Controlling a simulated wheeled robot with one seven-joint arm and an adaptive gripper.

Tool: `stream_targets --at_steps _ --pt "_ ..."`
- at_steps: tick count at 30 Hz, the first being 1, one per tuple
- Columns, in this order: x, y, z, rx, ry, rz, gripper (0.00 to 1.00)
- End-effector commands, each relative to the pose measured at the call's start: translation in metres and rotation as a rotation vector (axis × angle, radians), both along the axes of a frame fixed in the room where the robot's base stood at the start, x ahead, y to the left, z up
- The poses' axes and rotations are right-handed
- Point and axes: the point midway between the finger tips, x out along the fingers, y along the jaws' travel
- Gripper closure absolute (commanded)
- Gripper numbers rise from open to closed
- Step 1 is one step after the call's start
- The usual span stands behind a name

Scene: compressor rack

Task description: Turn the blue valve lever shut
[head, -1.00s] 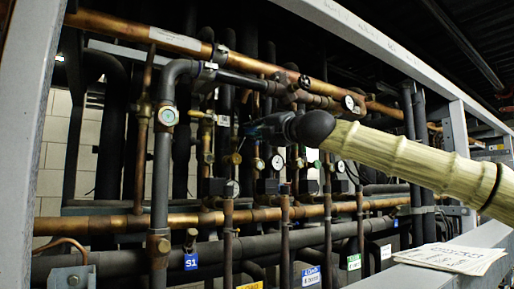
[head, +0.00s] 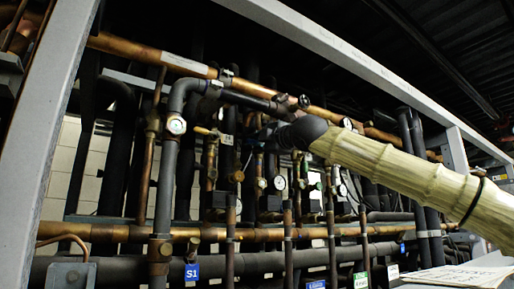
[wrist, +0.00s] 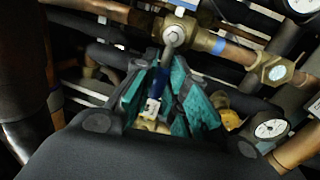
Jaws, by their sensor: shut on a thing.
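The blue valve lever (wrist: 157,86) shows in the wrist view, its metal shank running up to a bolt on a brass valve body (wrist: 202,40). My gripper (wrist: 163,78) has teal fingers on both sides of the lever's blue handle and is shut on it. The handle points down toward my palm in that view. In the head view my gripper (head: 264,132) is small and dark among the pipes, at the end of my sleeved arm. The lever cannot be made out there.
Copper and black pipes crowd around my gripper. A pressure gauge (wrist: 270,129) is close at the right in the wrist view. A grey frame beam (head: 330,60) crosses above my arm. Papers (head: 460,278) lie at the lower right.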

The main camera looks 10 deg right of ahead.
Motion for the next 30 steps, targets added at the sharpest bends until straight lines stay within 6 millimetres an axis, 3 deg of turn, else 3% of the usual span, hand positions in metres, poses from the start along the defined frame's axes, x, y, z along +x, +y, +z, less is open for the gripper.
stream_targets --at_steps 11,12,15,16,26,30 --pt "0.000 -0.003 0.002 0.006 0.000 -0.003 1.00" --pt "0.000 -0.003 0.002 0.006 0.000 -0.004 0.84" --pt "0.000 -0.003 0.002 0.006 0.000 -0.003 0.66" --pt "0.000 -0.003 0.002 0.006 0.000 -0.003 0.64" --pt "-0.001 -0.002 0.001 0.004 0.001 -0.001 0.64" --pt "-0.011 -0.006 -0.001 0.005 0.000 -0.002 0.64"
